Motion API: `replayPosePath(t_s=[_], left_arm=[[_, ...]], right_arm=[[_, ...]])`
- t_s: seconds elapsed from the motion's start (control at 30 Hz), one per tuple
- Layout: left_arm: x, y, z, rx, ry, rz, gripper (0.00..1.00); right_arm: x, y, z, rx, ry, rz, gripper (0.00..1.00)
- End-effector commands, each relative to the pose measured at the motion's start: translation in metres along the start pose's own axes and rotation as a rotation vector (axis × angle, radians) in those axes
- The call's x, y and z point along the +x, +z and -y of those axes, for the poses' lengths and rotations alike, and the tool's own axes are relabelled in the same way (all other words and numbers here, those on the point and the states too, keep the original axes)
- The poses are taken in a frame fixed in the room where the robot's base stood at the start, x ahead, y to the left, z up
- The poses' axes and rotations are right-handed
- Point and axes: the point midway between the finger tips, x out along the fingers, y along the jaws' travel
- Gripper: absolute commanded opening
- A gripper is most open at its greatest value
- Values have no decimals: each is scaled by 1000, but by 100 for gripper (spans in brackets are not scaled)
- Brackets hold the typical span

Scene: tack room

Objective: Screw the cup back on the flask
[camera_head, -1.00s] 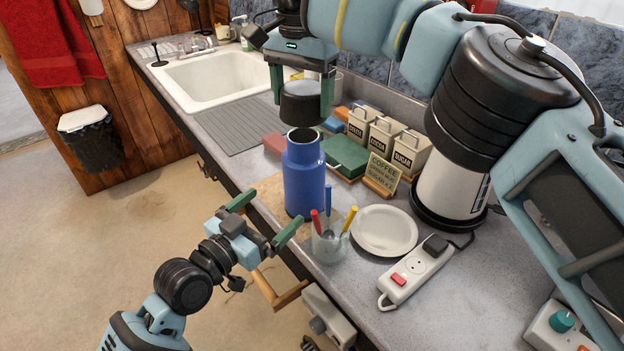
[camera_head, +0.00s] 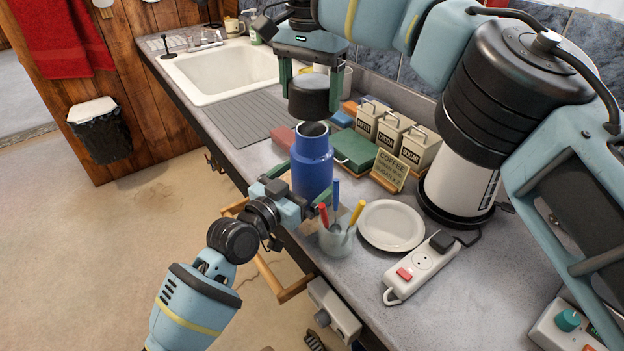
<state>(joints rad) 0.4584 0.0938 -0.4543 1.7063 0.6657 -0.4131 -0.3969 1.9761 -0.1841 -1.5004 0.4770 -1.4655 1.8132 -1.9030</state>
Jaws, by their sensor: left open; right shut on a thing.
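The blue flask (camera_head: 312,165) stands upright on the counter in the head view, its dark mouth open at the top. My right gripper (camera_head: 310,90) is shut on the dark cup (camera_head: 309,101), its fingers on either side of it. The cup is just above the flask's mouth, with a small gap or slight overlap in view; contact is hard to tell. My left gripper (camera_head: 304,186) is open at the flask's lower body, one finger to its left and one at its right front. I cannot tell whether the fingers touch it.
A glass jar with colored-handled utensils (camera_head: 337,238) stands close in front of the flask, beside my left gripper. A white plate (camera_head: 391,226) and a power strip (camera_head: 421,268) lie to the right. Canisters (camera_head: 393,131) and a coffee sign (camera_head: 389,170) stand behind. An open drawer (camera_head: 297,289) juts out below.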

Motion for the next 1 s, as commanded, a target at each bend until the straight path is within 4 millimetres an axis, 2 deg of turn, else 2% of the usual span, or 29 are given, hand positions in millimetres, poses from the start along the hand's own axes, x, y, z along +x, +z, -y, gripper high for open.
replayPosePath(t_s=[0.1, 0.23, 0.67, 1.0], left_arm=[[15, -1, 0, -1, 0, -2, 100], [25, -1, 0, -1, 0, -2, 100], [31, 0, 0, 0, 0, -1, 100], [30, 0, 0, 0, 0, -1, 56]], right_arm=[[0, 0, 0, 0, 0, 0, 49], [0, 0, 0, 0, 0, 0, 49], [0, 0, 0, 0, 0, 0, 49], [0, 0, 0, 0, 0, 0, 49]])
